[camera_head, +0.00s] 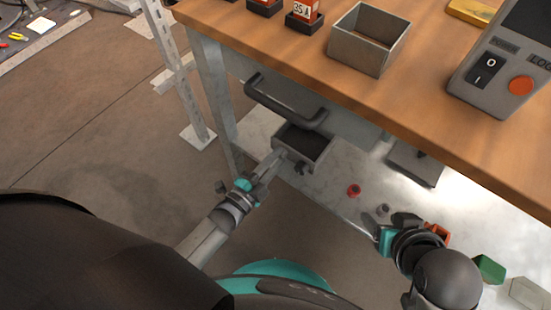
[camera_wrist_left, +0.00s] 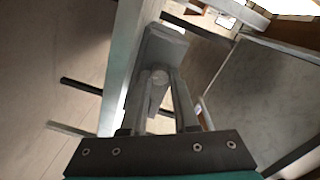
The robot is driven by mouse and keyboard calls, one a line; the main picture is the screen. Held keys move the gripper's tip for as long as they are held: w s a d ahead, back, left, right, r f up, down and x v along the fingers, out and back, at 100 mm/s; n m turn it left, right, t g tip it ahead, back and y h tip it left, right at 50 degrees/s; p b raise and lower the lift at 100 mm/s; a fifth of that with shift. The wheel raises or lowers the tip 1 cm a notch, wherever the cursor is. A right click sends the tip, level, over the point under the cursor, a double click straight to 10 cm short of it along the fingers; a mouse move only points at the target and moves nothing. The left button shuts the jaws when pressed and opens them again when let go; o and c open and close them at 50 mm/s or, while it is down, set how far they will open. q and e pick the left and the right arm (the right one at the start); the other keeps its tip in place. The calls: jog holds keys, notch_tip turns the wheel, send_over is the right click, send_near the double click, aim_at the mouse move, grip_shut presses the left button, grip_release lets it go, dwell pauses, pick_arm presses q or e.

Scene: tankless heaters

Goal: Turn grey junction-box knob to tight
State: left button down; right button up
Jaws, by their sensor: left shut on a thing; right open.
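A small grey open-topped box (camera_head: 317,147), which looks like the junction box, sits on the lower shelf under the bench. My left gripper (camera_head: 277,158) reaches its left side.
A dark drawer handle (camera_head: 285,104) juts out just above the box. A table leg (camera_head: 212,85) stands to the left. Open floor (camera_head: 90,150) lies left.

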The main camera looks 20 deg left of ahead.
pick_arm(q)
jog(key=shift+m, duration=0.9)
pick_arm(e)
jog(key=shift+a+f, duration=0.3)
jog(key=shift+f, duration=0.1)
pick_arm(q)
jog(key=c, duration=0.7)
grip_release()
jog(key=shift+o, duration=0.2)
pick_arm(e)
jog(key=shift+w+r, duration=0.1)
jog(key=shift+r, duration=0.1)
pick_arm(q)
jog(key=shift+n, duration=0.3)
